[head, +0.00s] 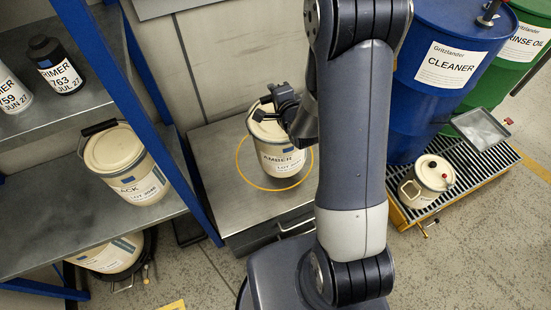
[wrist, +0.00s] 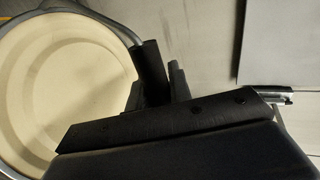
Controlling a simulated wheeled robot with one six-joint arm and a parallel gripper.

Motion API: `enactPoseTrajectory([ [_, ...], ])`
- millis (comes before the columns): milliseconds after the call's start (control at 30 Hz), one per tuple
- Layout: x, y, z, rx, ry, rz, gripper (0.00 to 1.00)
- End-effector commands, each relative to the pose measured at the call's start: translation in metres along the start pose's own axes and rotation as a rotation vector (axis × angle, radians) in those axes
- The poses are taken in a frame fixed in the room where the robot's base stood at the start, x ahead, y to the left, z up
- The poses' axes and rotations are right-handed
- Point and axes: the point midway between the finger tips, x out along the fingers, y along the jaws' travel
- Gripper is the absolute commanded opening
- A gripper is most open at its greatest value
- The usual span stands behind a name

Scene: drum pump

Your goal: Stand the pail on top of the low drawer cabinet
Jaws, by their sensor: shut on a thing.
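The cream pail labelled AMBER (head: 283,159) is upright at the low drawer cabinet (head: 218,152), inside a yellow ring (head: 240,172) marked on its top. I cannot tell whether its base touches the top or hangs just above it. My gripper (head: 268,101) is at the pail's upper rim, shut on its dark handle. In the wrist view the pail's pale lid (wrist: 65,85) fills the left side, and my gripper (wrist: 160,85) is beside its rim at the dark handle grip (wrist: 150,70). My arm hides the cabinet's right part.
A blue-post shelf (head: 150,110) stands left with another pail (head: 125,170) and dark and white bottles. A drawer handle (head: 295,228) juts from the cabinet front.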

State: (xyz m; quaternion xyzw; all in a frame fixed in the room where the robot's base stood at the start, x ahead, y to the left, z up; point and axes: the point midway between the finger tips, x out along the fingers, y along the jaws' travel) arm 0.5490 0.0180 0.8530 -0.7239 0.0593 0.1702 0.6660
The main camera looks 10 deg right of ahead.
Motion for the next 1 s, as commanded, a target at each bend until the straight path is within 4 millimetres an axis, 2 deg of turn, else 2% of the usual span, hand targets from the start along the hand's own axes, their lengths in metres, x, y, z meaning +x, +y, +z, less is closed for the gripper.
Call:
enactPoseTrajectory([
  [33,0.008,-0.002,-0.001,-0.003,-0.015,-0.018,0.0],
  [300,0.028,-0.012,-0.006,0.007,-0.093,-0.023,0.0],
  [733,0.039,-0.024,-0.021,0.033,-0.13,-0.022,0.0],
  [867,0.043,-0.013,-0.022,0.037,-0.132,-0.017,0.0],
  [1000,0.051,0.009,-0.021,0.038,-0.132,-0.016,0.0],
])
